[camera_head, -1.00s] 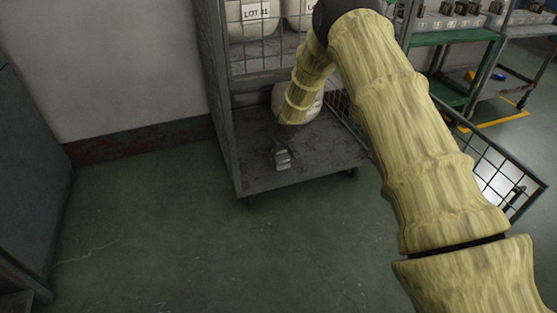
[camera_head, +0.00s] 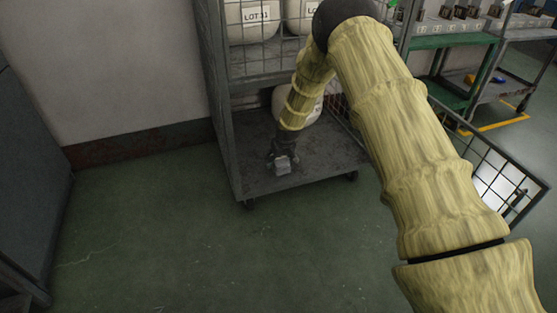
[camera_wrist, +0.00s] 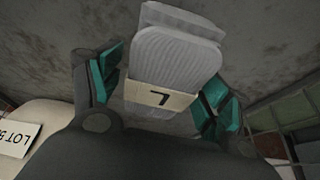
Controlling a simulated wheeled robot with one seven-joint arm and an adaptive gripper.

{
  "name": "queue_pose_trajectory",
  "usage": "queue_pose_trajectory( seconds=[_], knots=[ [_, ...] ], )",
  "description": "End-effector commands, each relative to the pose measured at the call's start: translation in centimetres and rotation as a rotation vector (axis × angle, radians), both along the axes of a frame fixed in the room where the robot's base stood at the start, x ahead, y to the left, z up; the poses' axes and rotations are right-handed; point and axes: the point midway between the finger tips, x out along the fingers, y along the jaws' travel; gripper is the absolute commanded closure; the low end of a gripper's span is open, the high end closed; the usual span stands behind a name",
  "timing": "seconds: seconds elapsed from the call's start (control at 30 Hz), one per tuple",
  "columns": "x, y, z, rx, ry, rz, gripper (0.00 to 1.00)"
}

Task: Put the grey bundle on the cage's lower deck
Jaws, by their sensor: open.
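The grey bundle (camera_wrist: 173,62) is a stack of ribbed grey cloth with a pale band marked with a dark letter. It lies on the lower deck (camera_head: 318,150) of the cage; it also shows in the head view (camera_head: 284,167). My gripper (camera_wrist: 163,92) is open, with its teal-padded fingers on either side of the bundle's near end. In the head view my gripper (camera_head: 283,158) reaches down to the deck right at the bundle. Whether the fingers touch it cannot be told.
White sacks with LOT labels (camera_head: 256,14) stand on the cage's upper deck. Another white sack (camera_head: 300,104) stands behind my gripper on the lower deck. The cage's mesh gate (camera_head: 495,170) hangs open at the right. Green floor (camera_head: 180,220) in front is clear.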

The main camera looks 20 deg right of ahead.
Motion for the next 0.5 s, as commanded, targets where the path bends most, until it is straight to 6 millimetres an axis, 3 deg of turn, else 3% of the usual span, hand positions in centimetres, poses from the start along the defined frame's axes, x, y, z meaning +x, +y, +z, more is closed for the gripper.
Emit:
queue_pose_trajectory(
  seconds=[0.17,0.5],
  knots=[
    [-0.3,0.0,1.5,0.000,-0.001,0.000,0.23],
    [-2.7,-0.2,7.3,0.000,0.000,0.000,0.23]
  ],
)
